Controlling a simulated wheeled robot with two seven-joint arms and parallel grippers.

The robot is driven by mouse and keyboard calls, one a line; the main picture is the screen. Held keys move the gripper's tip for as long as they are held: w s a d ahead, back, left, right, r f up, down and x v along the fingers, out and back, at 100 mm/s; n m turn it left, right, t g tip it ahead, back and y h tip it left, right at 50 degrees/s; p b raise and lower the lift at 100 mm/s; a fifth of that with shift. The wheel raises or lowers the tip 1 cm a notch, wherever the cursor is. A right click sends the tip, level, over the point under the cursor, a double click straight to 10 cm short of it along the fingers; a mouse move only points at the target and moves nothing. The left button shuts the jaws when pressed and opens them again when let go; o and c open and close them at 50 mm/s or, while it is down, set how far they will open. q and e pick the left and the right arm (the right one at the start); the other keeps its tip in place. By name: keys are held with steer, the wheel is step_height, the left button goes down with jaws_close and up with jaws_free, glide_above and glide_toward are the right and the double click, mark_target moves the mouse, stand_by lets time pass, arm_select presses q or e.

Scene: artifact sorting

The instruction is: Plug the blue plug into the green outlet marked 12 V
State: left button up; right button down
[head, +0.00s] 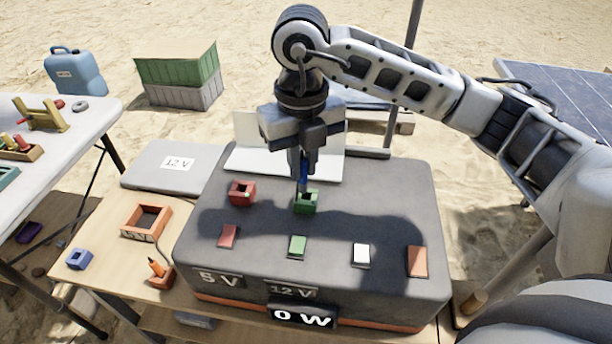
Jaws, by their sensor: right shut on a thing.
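The blue plug (303,176) is held upright in my right gripper (303,168), which points straight down and is shut on it. The green outlet (306,202) is a small square socket on top of the dark grey power box (400,205). The plug's lower end is at the green outlet's opening; I cannot tell whether it is inside or just above. A 12 V label (291,291) is on the box's front, below the green outlet's column. A red outlet (242,193) sits to the left. My left gripper is not in view.
A white panel (250,150) stands behind. Left on the wooden table are a grey 12 V case (150,170), an orange tray (147,222) and a blue block (79,259).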

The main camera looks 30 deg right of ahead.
mark_target(306, 178)
steer(key=shift+w+d+f, duration=0.25)
steer(key=shift+d+f, duration=0.05)
steer(key=shift+f, duration=0.2)
steer(key=f, duration=0.3)
steer(key=shift+w+d, duration=0.2)
steer(key=shift+d, duration=0.1)
steer(key=shift+f, duration=0.4)
steer(key=shift+f+b, duration=0.2)
steer(key=shift+b, duration=0.1)
steer(key=c, duration=1.4)
jaws_free()
steer(key=shift+c, duration=0.2)
steer(key=shift+r, duration=0.15)
